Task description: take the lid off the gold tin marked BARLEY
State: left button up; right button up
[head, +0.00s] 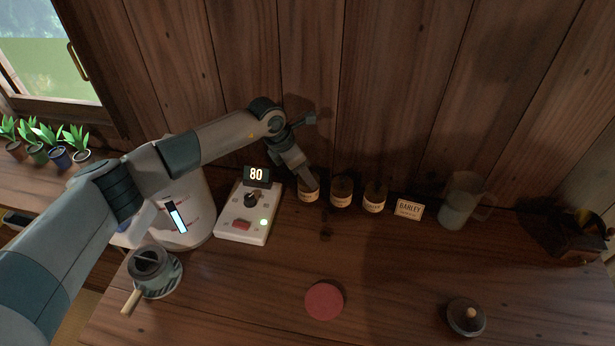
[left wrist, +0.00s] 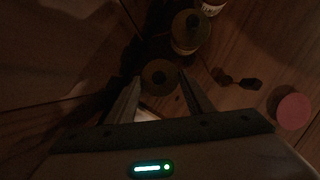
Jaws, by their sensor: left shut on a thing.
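Three small dark gold-brown tins with cream labels stand in a row by the wall: a left tin (head: 309,194), a middle tin (head: 342,191) and a right tin (head: 375,198). Their label words are too small to read. A small card reading BARLEY (head: 409,209) stands right of the row. My left gripper (head: 305,179) reaches down onto the left tin. In the left wrist view, that tin's round knobbed lid (left wrist: 160,75) sits between the fingertips, and they are shut on it. I cannot tell whether the lid is lifted. My right gripper is not in view.
The middle tin stands close beside my gripper (left wrist: 187,42). A white device showing 80 (head: 245,222) and a white canister (head: 190,215) are to the left. A glass jug (head: 457,205) is to the right. A red disc (head: 324,301) lies in front, with bare wood around it.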

pick_arm(q)
jog(key=shift+r, duration=0.1)
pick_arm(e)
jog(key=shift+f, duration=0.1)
